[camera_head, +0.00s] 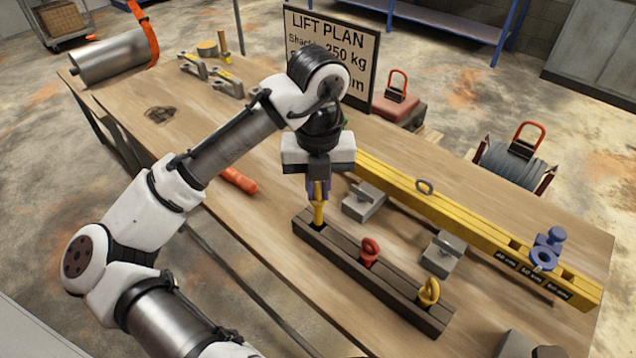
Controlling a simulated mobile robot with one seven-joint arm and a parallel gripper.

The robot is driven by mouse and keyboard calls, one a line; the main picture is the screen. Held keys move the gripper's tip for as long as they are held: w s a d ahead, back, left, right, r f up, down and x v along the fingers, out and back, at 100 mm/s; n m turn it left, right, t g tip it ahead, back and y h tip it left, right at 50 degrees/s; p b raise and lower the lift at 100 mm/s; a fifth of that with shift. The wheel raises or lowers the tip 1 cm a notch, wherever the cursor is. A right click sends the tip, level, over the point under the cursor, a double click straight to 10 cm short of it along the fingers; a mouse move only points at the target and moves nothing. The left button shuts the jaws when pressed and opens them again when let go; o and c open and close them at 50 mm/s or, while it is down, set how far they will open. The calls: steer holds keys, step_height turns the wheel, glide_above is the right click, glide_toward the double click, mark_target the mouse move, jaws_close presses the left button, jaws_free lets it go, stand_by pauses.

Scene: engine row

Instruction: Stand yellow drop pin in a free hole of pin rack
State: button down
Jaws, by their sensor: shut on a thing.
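My gripper (318,188) points down over the left end of the dark pin rack (335,254) and is shut on the yellow drop pin (319,213). The pin hangs upright below the fingers, its upper part hidden between them. Its lower end meets a dark hole at the rack's left end; I cannot tell how far it is inside. A red ring-topped pin (370,250) stands near the rack's middle. A yellow ring-topped pin (429,291) stands near its right end.
A yellow beam (465,222) rests on grey blocks (441,252) behind the rack, with a blue shackle (545,252) at its right end. An orange-red rod (238,180) lies left of the gripper. The lift plan sign (333,50) stands behind my arm. The table's left middle is mostly clear.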

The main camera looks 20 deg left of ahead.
mark_target(318, 204)
steer(key=shift+f+b, duration=1.55)
steer(key=shift+f, duration=0.9)
steer(key=c, duration=1.4)
jaws_free()
steer(key=shift+o, duration=0.2)
steer(key=shift+r, duration=0.1)
step_height(318, 204, up, 14)
steer(key=shift+f, duration=0.15)
